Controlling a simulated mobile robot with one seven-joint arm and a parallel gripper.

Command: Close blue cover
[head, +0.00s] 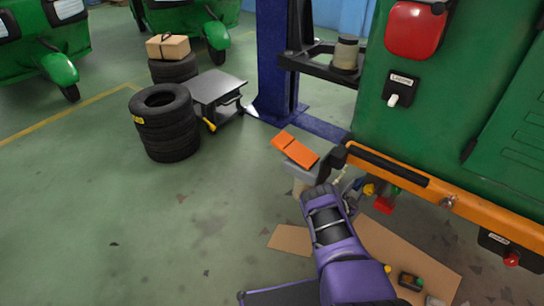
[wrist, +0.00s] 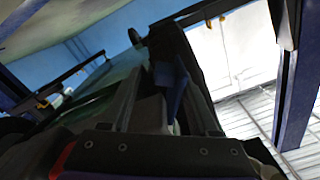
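A narrow dark blue panel (wrist: 178,90), which may be the blue cover, shows in the wrist view between the fingers of my gripper (wrist: 164,84). The fingers look spread apart, and I cannot tell whether either touches the panel. In the head view my gripper (head: 343,183) is at the end of my purple arm, low beside the left end of the orange bumper (head: 400,180) of the green vehicle (head: 450,110). My arm hides part of the space under the bumper. No blue cover is clearly visible in the head view.
An orange block (head: 296,149) sits on a grey support just left of the bumper. A stack of tires (head: 165,125) and a grey wheeled platform (head: 217,85) stand to the left. A blue lift post (head: 273,60) rises behind. Cardboard (head: 405,255) lies below; the left floor is largely clear.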

